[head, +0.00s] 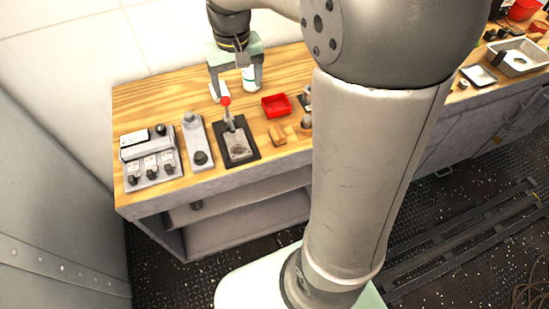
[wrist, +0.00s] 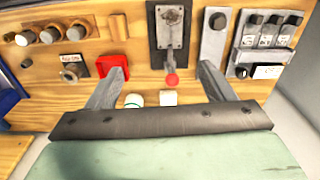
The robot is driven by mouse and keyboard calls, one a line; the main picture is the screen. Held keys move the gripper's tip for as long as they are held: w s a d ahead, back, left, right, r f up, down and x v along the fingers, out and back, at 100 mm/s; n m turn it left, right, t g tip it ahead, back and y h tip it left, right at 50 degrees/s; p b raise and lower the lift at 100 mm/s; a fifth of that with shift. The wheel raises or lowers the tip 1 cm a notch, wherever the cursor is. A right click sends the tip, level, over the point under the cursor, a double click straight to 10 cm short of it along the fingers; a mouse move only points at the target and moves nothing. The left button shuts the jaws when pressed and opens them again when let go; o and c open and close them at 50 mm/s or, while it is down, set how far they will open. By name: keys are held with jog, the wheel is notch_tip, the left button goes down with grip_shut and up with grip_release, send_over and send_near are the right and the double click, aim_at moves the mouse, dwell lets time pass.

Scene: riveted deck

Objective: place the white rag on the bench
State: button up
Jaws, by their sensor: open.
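The bench (head: 150,100) has a wooden top and grey sides, and its top also fills much of the wrist view (wrist: 50,98). My gripper (head: 237,92) is open over the back part of the bench, pointing down; its two fingers also show in the wrist view (wrist: 162,72). A white bottle (head: 249,79) and a small white object (head: 217,90) stand near the fingers; their tops show close to the palm in the wrist view. I cannot pick out a white rag with certainty. A white flat square piece (head: 479,75) lies far right; I cannot tell whether it is cloth.
A red-knobbed lever on a dark plate (head: 238,142), a knob panel (head: 198,143) and a switch box (head: 150,157) occupy the bench's left part. A red tray (head: 276,106) and wooden pieces (head: 278,134) sit right of the lever. A pale tray (head: 518,57) stands far right. My arm hides the middle.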

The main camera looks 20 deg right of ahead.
jog(key=s+f, duration=0.2)
jog(key=s, duration=0.8)
jog(key=s+f, duration=0.3)
jog(key=s, duration=0.7)
